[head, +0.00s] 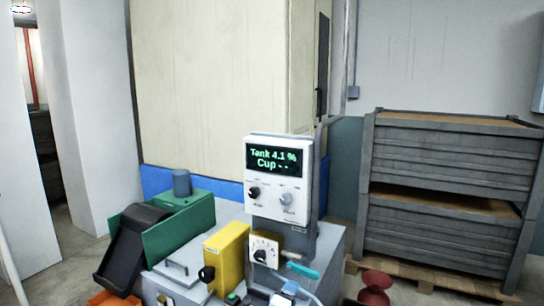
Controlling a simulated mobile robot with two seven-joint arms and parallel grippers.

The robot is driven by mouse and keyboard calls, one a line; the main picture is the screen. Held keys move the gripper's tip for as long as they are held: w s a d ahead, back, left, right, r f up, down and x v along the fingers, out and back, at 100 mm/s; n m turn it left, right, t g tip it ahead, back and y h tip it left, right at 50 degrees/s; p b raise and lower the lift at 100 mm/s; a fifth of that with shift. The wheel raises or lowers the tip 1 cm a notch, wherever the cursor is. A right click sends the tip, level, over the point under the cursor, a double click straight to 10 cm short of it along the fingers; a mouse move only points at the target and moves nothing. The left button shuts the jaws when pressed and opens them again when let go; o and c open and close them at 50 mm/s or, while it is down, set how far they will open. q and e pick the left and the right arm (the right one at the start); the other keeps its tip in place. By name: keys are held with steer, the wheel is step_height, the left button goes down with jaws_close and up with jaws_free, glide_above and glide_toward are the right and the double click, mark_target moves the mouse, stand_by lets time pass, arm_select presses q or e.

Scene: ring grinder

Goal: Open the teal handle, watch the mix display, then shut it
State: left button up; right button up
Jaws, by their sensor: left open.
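The teal handle (303,270) sticks out to the right on a short metal stem, low on the front of the grey machine. The mix display (272,158) is on a white panel above it and reads "Tank 4.1 %" and "Cup - -" in green. My left gripper (299,291) shows only in part at the bottom edge, just below the teal handle. It is open, and it looks apart from the handle. What lies below it is cut off by the frame. My right gripper is not in view.
A white dial box (265,251) and a yellow box (226,259) with a black knob sit left of the handle. A green bin (176,240) with a black chute is further left. A red spool-shaped thing (374,284) and stacked grey crates (440,165) stand right.

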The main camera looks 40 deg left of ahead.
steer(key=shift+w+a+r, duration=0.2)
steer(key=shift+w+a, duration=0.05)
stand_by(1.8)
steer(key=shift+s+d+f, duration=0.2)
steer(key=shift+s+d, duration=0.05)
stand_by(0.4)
